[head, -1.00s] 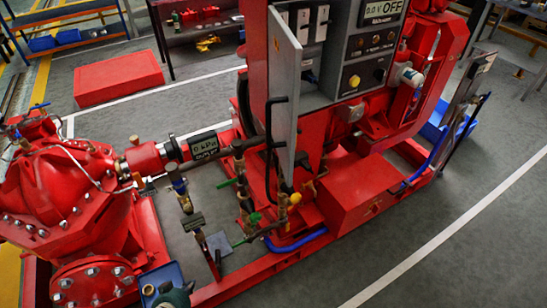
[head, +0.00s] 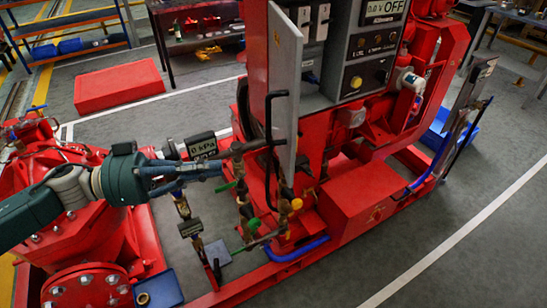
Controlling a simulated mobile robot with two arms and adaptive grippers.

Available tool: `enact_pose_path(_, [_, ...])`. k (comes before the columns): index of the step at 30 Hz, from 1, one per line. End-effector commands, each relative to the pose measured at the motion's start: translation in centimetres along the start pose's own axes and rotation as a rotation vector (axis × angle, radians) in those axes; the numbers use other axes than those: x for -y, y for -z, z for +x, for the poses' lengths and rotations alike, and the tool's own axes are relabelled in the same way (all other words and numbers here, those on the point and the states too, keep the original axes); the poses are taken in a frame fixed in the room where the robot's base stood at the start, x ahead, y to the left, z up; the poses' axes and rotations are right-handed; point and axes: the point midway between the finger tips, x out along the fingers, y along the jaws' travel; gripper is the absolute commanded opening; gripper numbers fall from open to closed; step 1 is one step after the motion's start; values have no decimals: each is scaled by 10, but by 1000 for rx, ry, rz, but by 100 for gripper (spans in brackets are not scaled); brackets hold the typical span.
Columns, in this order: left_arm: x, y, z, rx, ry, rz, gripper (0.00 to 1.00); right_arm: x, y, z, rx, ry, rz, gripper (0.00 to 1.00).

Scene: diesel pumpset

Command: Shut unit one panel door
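The unit one panel door (head: 287,85) is a grey plate that stands open, swung out from the red cabinet toward me and seen nearly edge-on. A black bar handle (head: 268,150) is on its left face. The grey control panel (head: 368,45) behind it is exposed, with an OFF display, switches and a yellow button. My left gripper (head: 221,170) reaches in from the left, its fingers pointing right toward the handle. It is apart from the door and holds nothing that I can see; its finger gap is unclear. My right gripper is not in view.
The red pump (head: 75,225) is below my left arm. A 0 kPa gauge (head: 202,147) and pipes with valves (head: 245,205) stand between pump and door. A red box (head: 345,195) is on the skid right of the door. Grey floor is clear at lower right.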

Motion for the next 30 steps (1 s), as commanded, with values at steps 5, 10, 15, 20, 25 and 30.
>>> enact_pose_path(5, [-1, 6, 37, -5, -3, 1, 0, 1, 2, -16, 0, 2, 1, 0])
enact_pose_path(10, [0, 6, 74, -5, -2, 2, 0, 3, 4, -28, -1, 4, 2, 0])
enact_pose_path(15, [1, 5, 104, -4, 1, 1, 0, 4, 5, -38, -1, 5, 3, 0])
enact_pose_path(20, [1, 3, 121, -3, 2, 1, 0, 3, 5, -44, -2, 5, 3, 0])
enact_pose_path(25, [2, 1, 127, -2, 5, 3, 0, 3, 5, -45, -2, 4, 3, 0])
enact_pose_path(30, [2, 0, 127, -2, 5, 3, 0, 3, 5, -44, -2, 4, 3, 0])
